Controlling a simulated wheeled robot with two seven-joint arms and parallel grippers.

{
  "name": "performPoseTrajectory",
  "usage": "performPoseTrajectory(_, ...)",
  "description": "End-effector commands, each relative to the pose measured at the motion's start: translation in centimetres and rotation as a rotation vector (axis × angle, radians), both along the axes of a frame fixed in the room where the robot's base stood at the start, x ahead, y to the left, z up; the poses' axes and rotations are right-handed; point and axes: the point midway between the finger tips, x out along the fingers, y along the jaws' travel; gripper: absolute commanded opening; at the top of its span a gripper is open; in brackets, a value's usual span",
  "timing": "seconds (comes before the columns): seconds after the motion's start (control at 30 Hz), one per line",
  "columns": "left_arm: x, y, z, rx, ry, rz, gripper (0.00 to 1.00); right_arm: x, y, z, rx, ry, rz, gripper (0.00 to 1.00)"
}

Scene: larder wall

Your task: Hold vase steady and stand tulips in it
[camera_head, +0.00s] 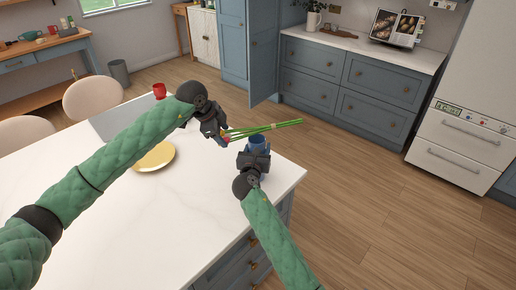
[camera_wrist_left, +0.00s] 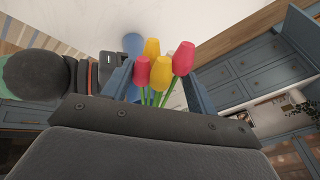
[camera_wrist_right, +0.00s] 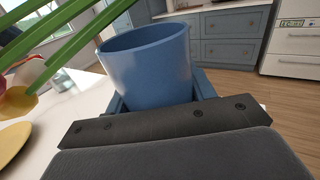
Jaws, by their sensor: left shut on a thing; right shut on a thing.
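The blue vase (camera_head: 258,144) stands upright near the right corner of the white island. My right gripper (camera_head: 254,157) is shut on the vase; its open rim shows in the right wrist view (camera_wrist_right: 150,62). My left gripper (camera_head: 222,137) is shut on the tulips (camera_head: 265,128) just left of the vase. Their green stems lie nearly level, pointing right and passing above and behind the vase mouth. In the left wrist view red and yellow tulip heads (camera_wrist_left: 160,68) show between the fingers, with the blue vase (camera_wrist_left: 133,50) beyond them. The stems are outside the vase.
A yellow plate (camera_head: 155,157) lies on the white island (camera_head: 215,215), left of the vase. The island's right edge is close to the vase.

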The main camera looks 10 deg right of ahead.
Motion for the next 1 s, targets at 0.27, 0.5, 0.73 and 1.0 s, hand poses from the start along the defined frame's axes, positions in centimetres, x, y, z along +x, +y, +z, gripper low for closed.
performPoseTrajectory(0.27, 0.0, 0.0, 0.0, 0.0, 0.0, 0.0, 0.83, 0.0, 0.0, 0.0, -0.001, 0.001, 0.0, 0.24)
performPoseTrajectory(0.5, 0.0, 0.1, 0.1, 0.0, 0.0, 0.0, 0.83, 0.0, 0.0, 0.0, -0.001, 0.0, 0.0, 0.24)
performPoseTrajectory(0.73, -0.5, 1.0, 2.4, 0.0, -0.003, -0.001, 0.83, 0.0, 0.0, 0.0, -0.001, 0.0, 0.0, 0.24)
performPoseTrajectory(1.0, -1.7, 3.0, 7.1, 0.0, -0.002, 0.0, 0.83, 0.0, 0.0, 0.0, -0.001, 0.0, 0.0, 0.24)
